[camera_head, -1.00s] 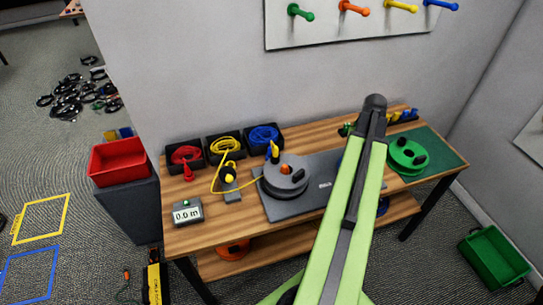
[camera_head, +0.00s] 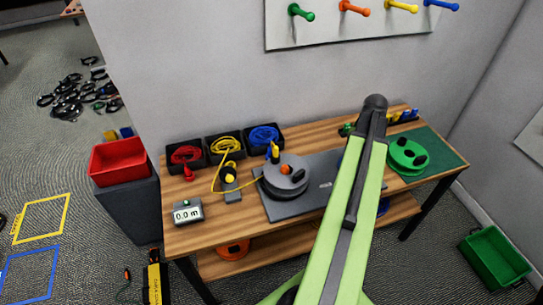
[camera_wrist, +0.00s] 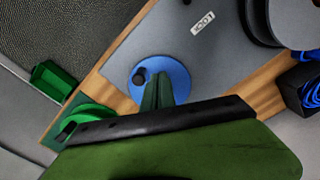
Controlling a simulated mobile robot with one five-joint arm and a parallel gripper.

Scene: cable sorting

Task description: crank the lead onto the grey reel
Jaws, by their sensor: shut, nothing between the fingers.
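The grey reel (camera_head: 290,188) lies flat on a grey plate (camera_head: 323,172) on the wooden table, with an orange spot and a dark knob on top. A yellow lead (camera_head: 219,170) runs from the middle bin past a small grey guide block (camera_head: 232,195) to the reel. A yellow plug (camera_head: 275,152) stands at the reel's back edge. In the wrist view the reel's edge (camera_wrist: 295,22) shows at top right. My gripper (camera_wrist: 158,80) is shut and empty, over a blue disc (camera_wrist: 178,72) with a black knob. In the head view my gripper is hidden behind my arm.
A meter (camera_head: 188,212) reading 0.0 m stands front left. Black bins with red (camera_head: 186,154), yellow and blue (camera_head: 262,135) leads line the back. A green reel (camera_head: 407,155) lies on a green mat (camera_head: 443,157) at right. Pegs hang above.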

